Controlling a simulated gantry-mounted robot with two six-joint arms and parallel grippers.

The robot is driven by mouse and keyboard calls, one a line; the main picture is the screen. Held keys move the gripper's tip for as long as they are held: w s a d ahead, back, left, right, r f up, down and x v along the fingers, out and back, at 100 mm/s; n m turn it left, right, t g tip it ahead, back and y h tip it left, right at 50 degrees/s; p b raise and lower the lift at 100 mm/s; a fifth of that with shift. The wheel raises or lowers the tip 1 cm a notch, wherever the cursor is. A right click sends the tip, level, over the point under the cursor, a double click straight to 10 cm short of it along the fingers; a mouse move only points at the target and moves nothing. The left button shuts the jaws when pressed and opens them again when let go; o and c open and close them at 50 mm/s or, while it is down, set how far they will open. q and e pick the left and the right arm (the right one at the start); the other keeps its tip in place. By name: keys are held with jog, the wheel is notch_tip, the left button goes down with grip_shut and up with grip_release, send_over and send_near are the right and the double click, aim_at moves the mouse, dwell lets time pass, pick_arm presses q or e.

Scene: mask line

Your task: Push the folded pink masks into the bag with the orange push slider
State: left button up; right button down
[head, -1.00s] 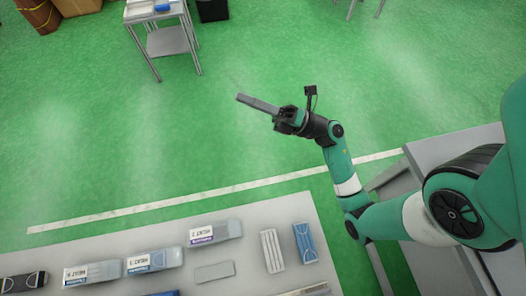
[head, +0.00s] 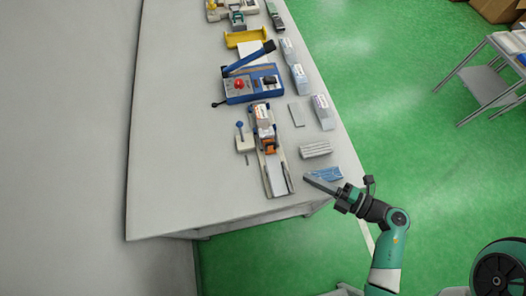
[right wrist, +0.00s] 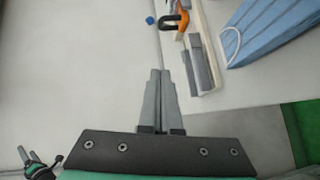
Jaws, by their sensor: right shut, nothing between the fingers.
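The orange push slider (head: 268,145) sits on a narrow rail fixture (head: 277,180) on the table; it also shows in the right wrist view (right wrist: 176,21). A clear bag (head: 262,112) with a printed label is at the fixture's far end. I cannot make out the pink masks. My right gripper (head: 306,180) is shut and empty near the table's right edge, beside the blue masks and right of the fixture. Its closed fingers (right wrist: 158,75) show in the right wrist view.
Blue folded masks (head: 325,173) and a white stack (head: 316,149) lie right of the fixture. A blue sealing machine (head: 253,85) with a raised lever stands behind it. Filled bags (head: 323,112) line the right edge. The table (head: 185,130) is clear on the left.

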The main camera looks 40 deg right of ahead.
jog(key=shift+w+d, duration=0.25)
jog(key=shift+w, duration=0.15)
jog(key=b, duration=0.2)
send_near(268, 146)
jog(key=a, duration=0.1)
jog(key=w+a, duration=0.2)
jog(key=shift+a, duration=0.25)
jog(key=w, duration=0.1)
jog(key=w+d+b, duration=0.1)
jog(key=w+d, duration=0.1)
jog(key=shift+w+f+b, duration=0.25)
jog(key=shift+f+b, duration=0.1)
pick_arm(q)
jog(key=f, duration=0.3)
jog(key=shift+w+d+f, duration=0.2)
jog(key=shift+w+f, duration=0.05)
jog(key=shift+f, duration=0.05)
pick_arm(e)
jog(key=shift+d, duration=0.1)
